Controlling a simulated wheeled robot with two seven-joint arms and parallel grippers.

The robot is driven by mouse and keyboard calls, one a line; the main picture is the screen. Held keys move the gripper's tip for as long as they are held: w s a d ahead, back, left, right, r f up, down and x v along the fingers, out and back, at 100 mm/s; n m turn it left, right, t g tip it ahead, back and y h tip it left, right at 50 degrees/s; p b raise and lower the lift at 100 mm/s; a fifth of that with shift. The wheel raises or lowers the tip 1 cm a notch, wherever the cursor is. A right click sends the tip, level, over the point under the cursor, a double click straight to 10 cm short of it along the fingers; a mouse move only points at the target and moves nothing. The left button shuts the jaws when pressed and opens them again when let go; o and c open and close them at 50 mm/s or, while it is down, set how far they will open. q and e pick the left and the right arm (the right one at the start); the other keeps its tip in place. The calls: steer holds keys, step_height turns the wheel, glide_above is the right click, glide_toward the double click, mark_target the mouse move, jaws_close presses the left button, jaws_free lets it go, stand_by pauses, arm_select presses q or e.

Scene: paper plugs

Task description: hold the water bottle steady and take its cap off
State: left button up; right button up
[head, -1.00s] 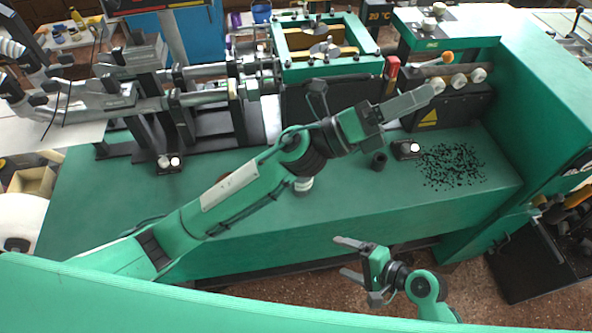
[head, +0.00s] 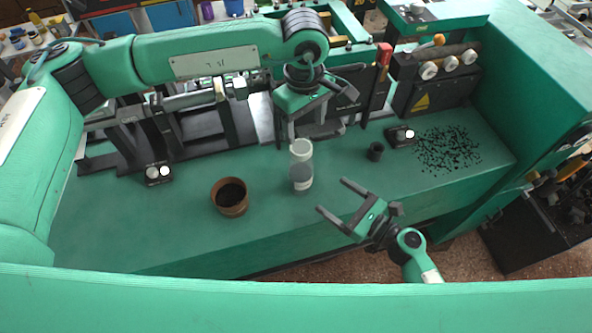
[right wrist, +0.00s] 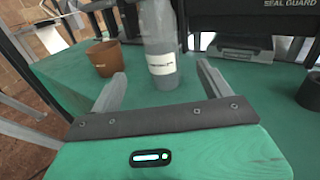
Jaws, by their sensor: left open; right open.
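The water bottle (head: 302,176), clear with a white label, stands upright on the green bench, its white cap (head: 301,147) on top. In the right wrist view the bottle (right wrist: 160,40) stands ahead of the fingertips, lined up with the gap between them; its top is cut off by the frame edge. My left gripper (head: 318,118) is open and empty, above and behind the bottle in the head view. My right gripper (head: 333,196) is open and empty, low and to the right of the bottle, with its fingers pointing toward it. It also shows in the right wrist view (right wrist: 161,78).
A brown pot (head: 229,207) with dark contents stands left of the bottle. A small black cup (head: 375,151) and a black box with a white knob (head: 401,136) sit to the right, beside scattered black bits (head: 448,150). Machinery lines the back of the bench.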

mark_target(296, 168)
arm_select(q)
steer(key=shift+w+a+r, duration=0.1)
steer(key=shift+w+a, duration=0.15)
steer(key=shift+a, duration=0.15)
arm_select(e)
steer(key=shift+w, duration=0.15)
steer(key=shift+w+a, duration=0.15)
steer(key=shift+a, duration=0.1)
steer(key=x, duration=1.3)
arm_select(q)
steer(key=shift+d, duration=0.1)
